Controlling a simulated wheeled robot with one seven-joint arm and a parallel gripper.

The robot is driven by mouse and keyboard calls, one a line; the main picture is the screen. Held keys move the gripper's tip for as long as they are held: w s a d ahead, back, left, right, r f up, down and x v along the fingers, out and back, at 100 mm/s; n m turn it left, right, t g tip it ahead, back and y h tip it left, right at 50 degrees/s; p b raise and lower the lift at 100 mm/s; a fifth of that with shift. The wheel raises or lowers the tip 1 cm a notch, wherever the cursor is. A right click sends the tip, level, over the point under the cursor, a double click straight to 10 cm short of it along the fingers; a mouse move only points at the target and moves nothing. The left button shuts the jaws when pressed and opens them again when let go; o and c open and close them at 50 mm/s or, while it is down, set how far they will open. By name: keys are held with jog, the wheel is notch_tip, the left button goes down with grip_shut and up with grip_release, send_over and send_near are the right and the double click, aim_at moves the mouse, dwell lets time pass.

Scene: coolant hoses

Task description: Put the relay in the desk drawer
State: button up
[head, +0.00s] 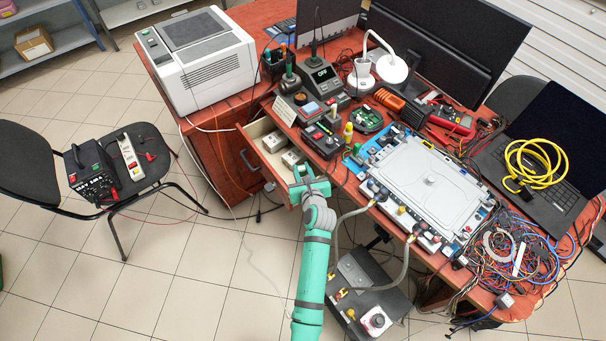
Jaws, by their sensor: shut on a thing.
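The desk drawer (256,130) is pulled open below the desk's front edge, with its dark handle (249,160) on the front panel. Several pale block-shaped items (275,141) lie inside it. My gripper (302,174) is over the right end of the open drawer, close to the desk edge. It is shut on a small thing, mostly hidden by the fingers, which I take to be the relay. I cannot tell its height above the drawer floor.
The red-brown desk (230,165) is crowded. A grey-lidded unit with hoses (425,180) stands right of my gripper. Small devices (325,138) sit just behind the drawer. A chair (110,160) holds a black power unit. The tiled floor at left front is clear.

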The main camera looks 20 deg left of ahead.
aim_at(303, 175)
jog(key=shift+w+d+f, duration=0.1)
jog(key=shift+w+f, duration=0.1)
notch_tip(303, 175, down, 3)
jog(key=shift+w, duration=0.15)
jog(key=shift+f, duration=0.25)
jog(key=shift+f, duration=0.25)
